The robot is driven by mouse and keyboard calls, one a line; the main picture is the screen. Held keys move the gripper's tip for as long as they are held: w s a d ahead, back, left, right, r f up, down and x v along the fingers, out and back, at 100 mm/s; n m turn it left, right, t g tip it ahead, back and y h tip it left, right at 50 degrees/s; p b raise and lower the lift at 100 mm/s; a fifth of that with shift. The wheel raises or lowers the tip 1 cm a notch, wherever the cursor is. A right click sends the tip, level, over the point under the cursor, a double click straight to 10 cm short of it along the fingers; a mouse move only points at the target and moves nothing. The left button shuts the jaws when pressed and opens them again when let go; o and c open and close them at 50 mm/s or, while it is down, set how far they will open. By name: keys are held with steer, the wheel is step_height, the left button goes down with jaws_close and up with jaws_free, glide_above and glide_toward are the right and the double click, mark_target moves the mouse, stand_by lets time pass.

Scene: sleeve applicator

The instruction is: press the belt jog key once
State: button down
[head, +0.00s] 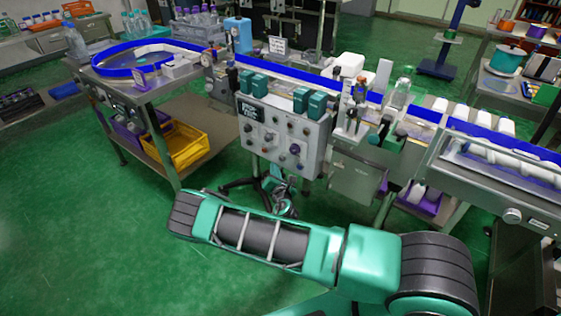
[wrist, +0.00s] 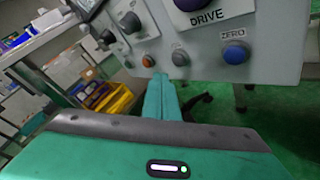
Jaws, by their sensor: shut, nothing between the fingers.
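The grey control panel (head: 283,133) stands in front of the conveyor and carries several knobs and buttons. In the wrist view its lower part shows a purple knob marked DRIVE (wrist: 197,4), a blue button marked ZERO (wrist: 235,54), a small orange button (wrist: 148,60) and a grey-blue button (wrist: 181,57). I cannot read a label for the belt jog key. My gripper (wrist: 161,77) is shut and empty, its teal fingers pointing toward the panel's lower edge, just below the orange and grey-blue buttons. I cannot tell whether the tips touch the panel.
The conveyor with its blue belt (head: 276,68) runs behind the panel. A yellow crate (head: 190,147) sits on the lower shelf of the table at left. Teal blocks (head: 253,83) stand on the panel's top. The green floor (head: 90,210) at left is open.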

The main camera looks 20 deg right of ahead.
steer(key=shift+s+a, duration=1)
steer(key=shift+a, duration=0.3)
